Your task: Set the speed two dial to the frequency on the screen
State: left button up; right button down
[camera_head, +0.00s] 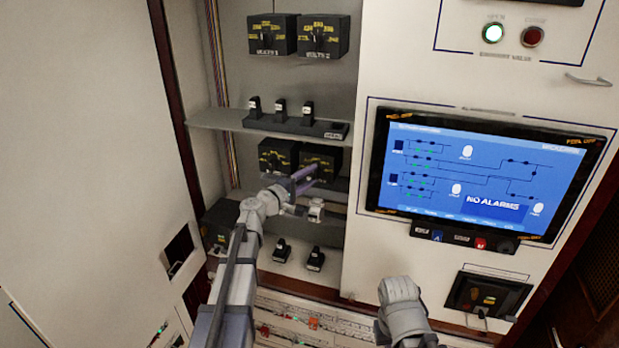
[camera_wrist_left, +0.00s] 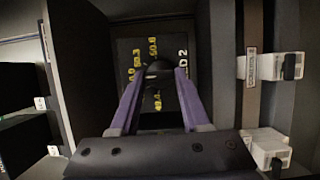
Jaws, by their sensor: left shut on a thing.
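The speed two dial (camera_head: 322,156) is a black box with yellow markings in the middle row of the cabinet. In the left wrist view its face (camera_wrist_left: 128,52) shows yellow numbers and the end of a label reading "D 2". My left gripper (camera_head: 308,177) is at its front. The two purple fingers (camera_wrist_left: 157,74) are shut on the dark round knob (camera_wrist_left: 158,68), one on each side. The pointer's setting cannot be made out. The screen (camera_head: 480,175) is blue with a circuit diagram and "NO ALARMS"; its frequency is too small to read.
Another dial box (camera_head: 277,155) stands close left of the speed two dial. Two volts dials (camera_head: 297,37) are above. A shelf (camera_head: 215,119) with several black switches lies between the rows. More switches (camera_head: 298,254) sit below my left wrist. White blocks (camera_wrist_left: 270,66) show at right in the wrist view.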

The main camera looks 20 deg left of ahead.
pick_arm(q)
grip_shut()
jog(key=shift+f, duration=0.1)
jog(key=n+b, duration=0.1)
jog(key=n+t+b, duration=0.1)
jog(key=b, duration=0.1)
jog(key=shift+f+n, duration=0.25)
jog(key=shift+n, duration=0.15)
jog(key=n+t+b, duration=0.1)
jog(key=n+b, duration=0.1)
jog(key=n, duration=0.1)
jog(key=shift+d, duration=0.1)
jog(key=shift+n+t+b, duration=0.45)
jog(key=shift+n+t, duration=0.15)
jog(key=shift+n, duration=0.5)
jog(key=o, duration=0.7)
grip_release()
jog(key=shift+c, duration=0.2)
